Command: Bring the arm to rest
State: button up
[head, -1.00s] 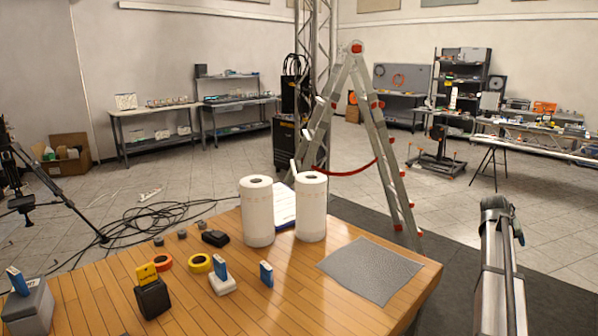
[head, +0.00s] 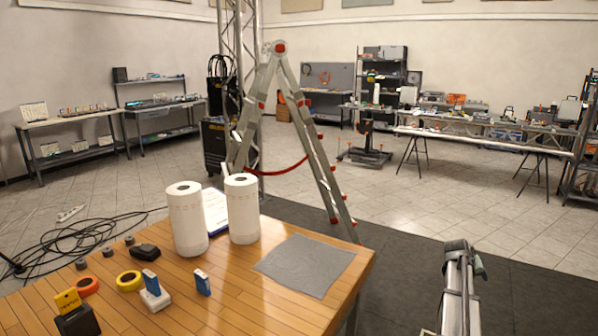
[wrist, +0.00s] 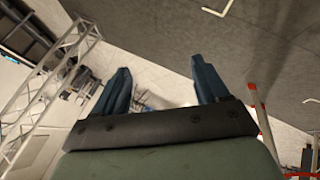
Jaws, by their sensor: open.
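My gripper (wrist: 162,84) shows in the wrist view with its two dark blue fingers apart and nothing between them. Beyond the fingers are blurred background shapes. In the head view my arm (head: 459,290) stands at the lower right, beyond the right edge of the wooden table (head: 215,290) and apart from it. The fingertips cannot be made out in the head view.
Two paper rolls (head: 188,222) (head: 242,212), a grey mat (head: 304,265), a yellow tape ring (head: 129,281) and small items are on the table. A stepladder (head: 318,155) stands behind it. Dark floor (head: 410,240) around my arm looks clear.

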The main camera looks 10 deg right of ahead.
jog(key=s+a+f+n+g+y, duration=0.1)
jog(key=s+a+f+y, duration=0.25)
jog(key=a+f, duration=1.25)
jog(key=s+a+f+n+g+y, duration=0.15)
jog(key=s+a+f, duration=0.25)
jog(key=a+f, duration=1.2)
jog(key=s+a+f+n+g+y, duration=0.1)
jog(key=s+a+f, duration=0.3)
jog(key=s+a, duration=0.4)
jog(key=s+a+f+n+g+y, duration=0.1)
jog(key=s+a+f+g, duration=0.15)
jog(key=s+a, duration=0.55)
jog(key=s+a+f+g, duration=0.2)
jog(key=s+a+f, duration=0.1)
jog(key=s+a, duration=0.8)
jog(key=s, duration=0.4)
jog(key=shift+f+y, duration=0.15)
jog(key=shift+y, duration=0.15)
jog(key=shift+n, duration=0.25)
